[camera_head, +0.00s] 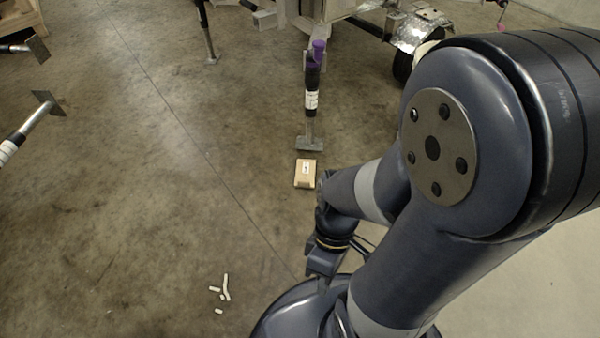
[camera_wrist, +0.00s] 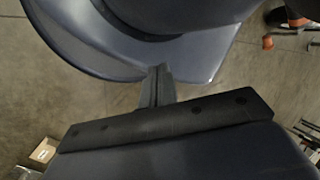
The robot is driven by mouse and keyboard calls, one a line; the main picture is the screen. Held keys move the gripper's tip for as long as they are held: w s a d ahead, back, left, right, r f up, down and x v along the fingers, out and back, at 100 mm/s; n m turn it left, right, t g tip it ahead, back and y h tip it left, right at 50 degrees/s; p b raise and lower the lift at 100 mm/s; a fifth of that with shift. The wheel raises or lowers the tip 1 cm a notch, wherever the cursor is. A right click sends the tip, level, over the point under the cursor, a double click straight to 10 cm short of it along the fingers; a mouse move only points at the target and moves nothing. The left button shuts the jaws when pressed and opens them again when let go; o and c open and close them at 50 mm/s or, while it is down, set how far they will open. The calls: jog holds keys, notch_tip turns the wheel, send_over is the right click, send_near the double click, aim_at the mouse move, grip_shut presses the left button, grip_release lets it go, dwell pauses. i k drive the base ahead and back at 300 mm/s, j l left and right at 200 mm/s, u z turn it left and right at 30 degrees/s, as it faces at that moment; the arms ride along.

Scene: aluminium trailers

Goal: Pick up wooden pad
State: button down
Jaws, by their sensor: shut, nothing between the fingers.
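The wooden pad (camera_head: 305,174) is a small light-brown block with a white label on top. It lies on the concrete floor, just in front of the foot of a jack leg. In the head view my gripper (camera_head: 322,284) is below the pad in the picture, close to my base and clear of the pad.
The jack leg (camera_head: 312,95) with purple top and metal foot stands directly behind the pad. A trailer wheel (camera_head: 403,66) is at the top. Several small white pieces (camera_head: 225,288) lie at the lower left. The floor left of the pad is clear.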

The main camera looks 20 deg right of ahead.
aim_at(306, 169)
jog(key=i+l, duration=0.4)
jog(key=i, duration=0.2)
jog(key=i+l+u, duration=0.15)
jog(key=i+l, duration=0.2)
jog(key=i, duration=0.25)
